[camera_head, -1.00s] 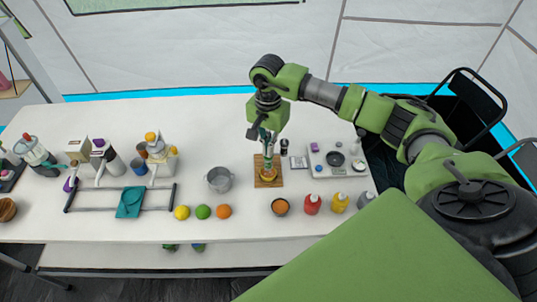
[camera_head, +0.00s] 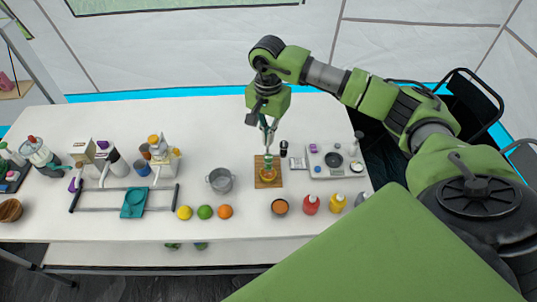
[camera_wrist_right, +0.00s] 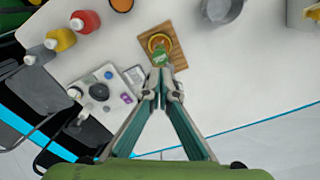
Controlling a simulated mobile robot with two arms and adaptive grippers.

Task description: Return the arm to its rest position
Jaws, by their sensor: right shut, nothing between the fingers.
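My right arm comes in from the right in the head view, and its gripper (camera_head: 269,124) points down above the wooden board (camera_head: 262,183). The gripper is shut and empty. A jar-like item with an orange base and green top (camera_head: 268,170) stands on the board below the fingertips, apart from them. In the right wrist view the closed fingertips (camera_wrist_right: 161,88) appear just below the green top (camera_wrist_right: 159,56); the board (camera_wrist_right: 172,50) lies under it. My left gripper is not in view.
A white tray (camera_head: 330,173) with small items is right of the board. A metal pot (camera_head: 220,181) stands left. Red (camera_head: 310,204) and yellow (camera_head: 337,203) bottles, an orange-filled bowl (camera_head: 280,206) and fruit (camera_head: 204,212) line the front of the white table (camera_head: 110,230). Black chairs (camera_head: 470,100) stand behind at right.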

